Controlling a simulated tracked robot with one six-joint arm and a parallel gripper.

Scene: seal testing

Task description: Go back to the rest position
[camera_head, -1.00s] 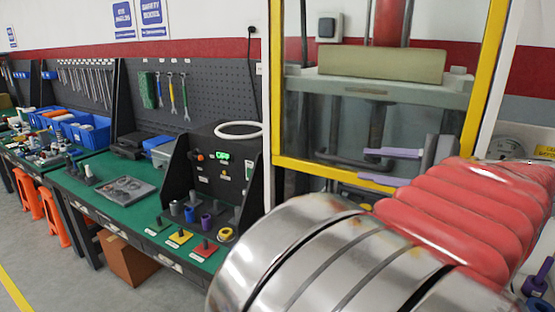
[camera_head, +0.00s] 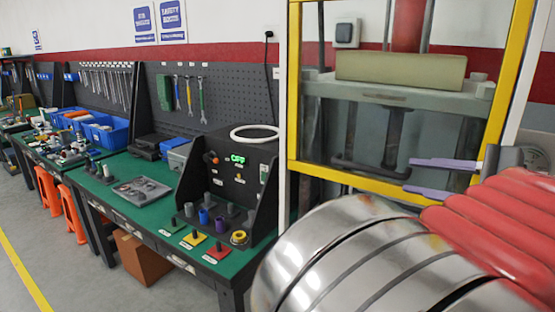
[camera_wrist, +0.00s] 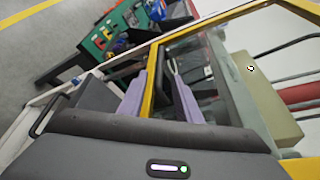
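My gripper (camera_head: 409,175) has two purple fingers and shows at the right of the head view, in front of the yellow-framed press (camera_head: 292,90). The fingers are apart with nothing between them. In the wrist view my gripper (camera_wrist: 156,78) also shows open and empty, with the yellow frame (camera_wrist: 150,85) passing behind the gap. I cannot tell how far the fingers are from the frame.
A green-topped bench (camera_head: 150,212) runs along the left, with a black test box (camera_head: 240,170), a white ring (camera_head: 255,133), a grey tray (camera_head: 141,190) and blue bins (camera_head: 107,132). Orange stools (camera_head: 72,213) and a cardboard box (camera_head: 143,258) stand by it. Floor at the lower left is clear.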

